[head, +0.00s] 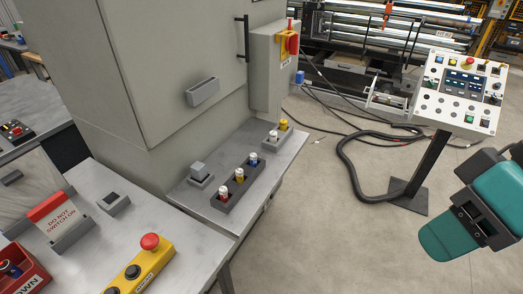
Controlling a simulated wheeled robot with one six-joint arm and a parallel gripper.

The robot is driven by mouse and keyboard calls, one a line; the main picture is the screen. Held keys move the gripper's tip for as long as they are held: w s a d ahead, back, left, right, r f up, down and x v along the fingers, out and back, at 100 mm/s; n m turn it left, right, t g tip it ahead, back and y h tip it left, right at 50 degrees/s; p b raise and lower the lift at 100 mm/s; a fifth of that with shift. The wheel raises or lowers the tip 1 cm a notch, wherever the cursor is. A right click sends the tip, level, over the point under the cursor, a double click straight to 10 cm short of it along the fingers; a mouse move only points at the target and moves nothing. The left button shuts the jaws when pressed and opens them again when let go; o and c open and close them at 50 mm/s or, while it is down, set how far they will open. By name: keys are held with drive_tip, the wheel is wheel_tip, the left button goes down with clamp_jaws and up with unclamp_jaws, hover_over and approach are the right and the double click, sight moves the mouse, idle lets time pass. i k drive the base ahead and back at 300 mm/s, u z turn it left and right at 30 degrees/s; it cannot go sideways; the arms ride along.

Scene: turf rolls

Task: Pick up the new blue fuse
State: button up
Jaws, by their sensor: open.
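A small fuse with a blue band (253,159) stands upright at the far end of a dark tray (221,207) on the grey shelf in front of the cabinet. A yellow-banded fuse (239,175) and a red-banded fuse (223,191) stand in the same tray, nearer to me. Part of my arm, teal and dark grey, shows at the right edge, well away from the tray and over the floor. I cannot make out my gripper's fingertips in this view.
Beyond the tray, a grey block (269,143) holds a red-banded and a yellow fuse. A small grey block (200,177) stands left of the tray. The tall cabinet (180,60) rises behind the shelf.

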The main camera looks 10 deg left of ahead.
sight(253, 156)
drive_tip(key=u, duration=0.55)
drive_tip(key=i, duration=0.85)
drive_tip(key=u, duration=0.8)
